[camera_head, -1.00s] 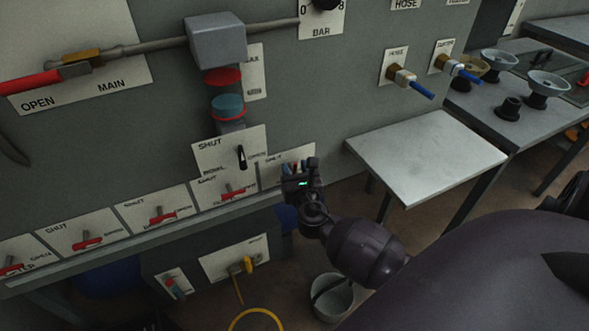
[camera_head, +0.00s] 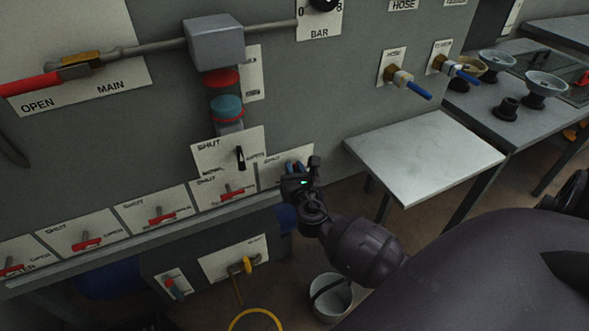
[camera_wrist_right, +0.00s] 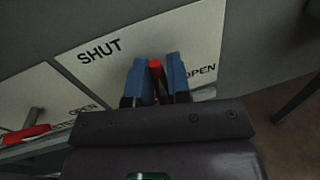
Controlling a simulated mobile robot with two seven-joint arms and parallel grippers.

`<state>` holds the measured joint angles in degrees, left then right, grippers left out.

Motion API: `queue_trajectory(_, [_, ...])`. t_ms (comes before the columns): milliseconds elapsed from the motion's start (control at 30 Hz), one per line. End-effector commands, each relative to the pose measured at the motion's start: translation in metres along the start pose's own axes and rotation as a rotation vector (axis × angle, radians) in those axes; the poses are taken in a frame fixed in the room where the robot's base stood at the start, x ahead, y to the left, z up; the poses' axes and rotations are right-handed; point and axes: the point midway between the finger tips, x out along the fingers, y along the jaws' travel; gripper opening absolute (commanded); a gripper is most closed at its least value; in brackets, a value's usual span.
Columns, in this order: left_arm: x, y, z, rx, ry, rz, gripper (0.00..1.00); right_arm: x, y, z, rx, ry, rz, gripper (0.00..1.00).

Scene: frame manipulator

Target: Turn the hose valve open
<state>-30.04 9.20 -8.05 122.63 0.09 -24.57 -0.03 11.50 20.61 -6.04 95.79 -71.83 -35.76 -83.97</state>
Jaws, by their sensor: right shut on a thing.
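A red lever (camera_wrist_right: 156,78) sits on a white plate marked SHUT and OPEN, the rightmost plate of the lower row on the grey panel. My right gripper (camera_wrist_right: 158,82) has its blue fingers shut on this lever, one on each side. In the wrist view the lever points up between the fingers, with SHUT to its upper left and OPEN to its right. In the head view my right gripper (camera_head: 296,167) covers most of the plate (camera_head: 268,173), and any name on it is hidden. My left gripper is not in view.
Similar plates with red levers (camera_head: 232,193) run left along the row. A black switch (camera_head: 240,157) sits just above. Two blue-handled taps (camera_head: 412,88), one labelled HOSE, stick out over a pale table (camera_head: 425,158). A bucket (camera_head: 331,298) stands on the floor below my arm.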

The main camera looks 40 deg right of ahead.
Motion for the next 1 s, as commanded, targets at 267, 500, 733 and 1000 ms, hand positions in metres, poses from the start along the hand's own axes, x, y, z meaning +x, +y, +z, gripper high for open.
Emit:
queue_trajectory(267, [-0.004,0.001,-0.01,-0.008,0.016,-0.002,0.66,0.001,-0.002,0.003,0.206,0.037,0.001,0.0])
queue_trajectory(500, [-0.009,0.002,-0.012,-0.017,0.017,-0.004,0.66,0.001,-0.006,0.002,0.429,0.082,0.0,0.0])
queue_trajectory(733, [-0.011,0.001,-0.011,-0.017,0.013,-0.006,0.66,0.002,-0.008,0.0,0.644,0.125,0.0,0.0])
queue_trajectory(1000, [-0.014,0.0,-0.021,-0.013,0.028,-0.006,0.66,0.003,-0.011,-0.003,0.896,0.175,0.001,0.0])
